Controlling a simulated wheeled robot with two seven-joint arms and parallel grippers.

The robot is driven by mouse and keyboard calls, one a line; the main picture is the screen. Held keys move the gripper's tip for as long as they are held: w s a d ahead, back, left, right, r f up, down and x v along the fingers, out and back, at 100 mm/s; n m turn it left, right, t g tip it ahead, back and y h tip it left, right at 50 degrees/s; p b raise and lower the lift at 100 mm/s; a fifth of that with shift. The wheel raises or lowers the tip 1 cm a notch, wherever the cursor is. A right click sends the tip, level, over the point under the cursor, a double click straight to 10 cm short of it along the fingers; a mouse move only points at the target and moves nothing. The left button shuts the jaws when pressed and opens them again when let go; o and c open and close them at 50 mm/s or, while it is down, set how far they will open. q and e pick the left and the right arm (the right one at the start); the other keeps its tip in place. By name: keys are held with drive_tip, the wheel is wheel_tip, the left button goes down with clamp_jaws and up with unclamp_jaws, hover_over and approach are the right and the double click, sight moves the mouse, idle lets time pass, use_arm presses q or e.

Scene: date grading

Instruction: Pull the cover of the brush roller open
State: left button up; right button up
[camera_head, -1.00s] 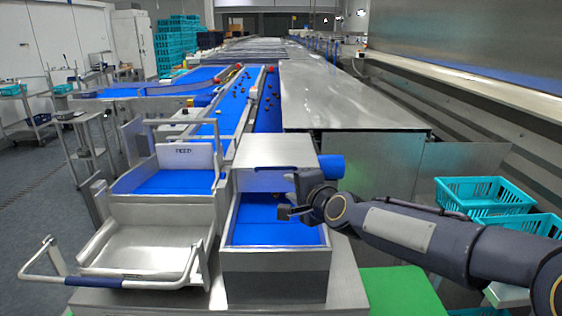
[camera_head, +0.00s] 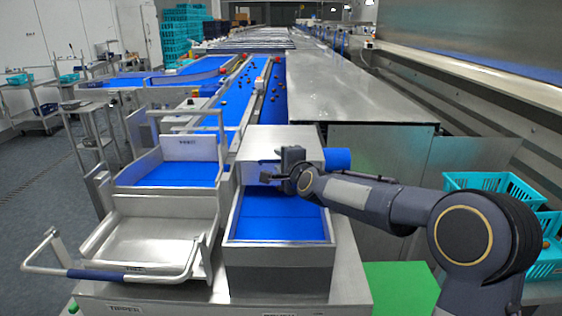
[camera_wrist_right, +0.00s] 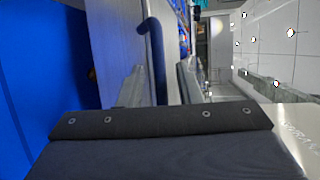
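The steel cover (camera_head: 284,142) of the roller housing sits at the head of the blue-floored bin, and the blue end of the roller (camera_head: 337,159) sticks out on its right. The cover looks shut. My right gripper (camera_head: 268,178) is at the cover's front face, above the blue floor. In the wrist view, a dark blue bar handle (camera_wrist_right: 156,60) stands out from a steel panel. It lies between the two grey fingers of my right gripper (camera_wrist_right: 160,88), which are apart. I cannot tell whether they touch it. My left gripper is out of view.
The bin's steel walls (camera_head: 277,267) surround the blue floor. A steel tipper tray (camera_head: 150,232) stands to the left. Teal crates (camera_head: 490,182) are at the right, near my arm. A long steel table (camera_head: 365,90) runs behind.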

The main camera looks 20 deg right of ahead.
clamp_jaws()
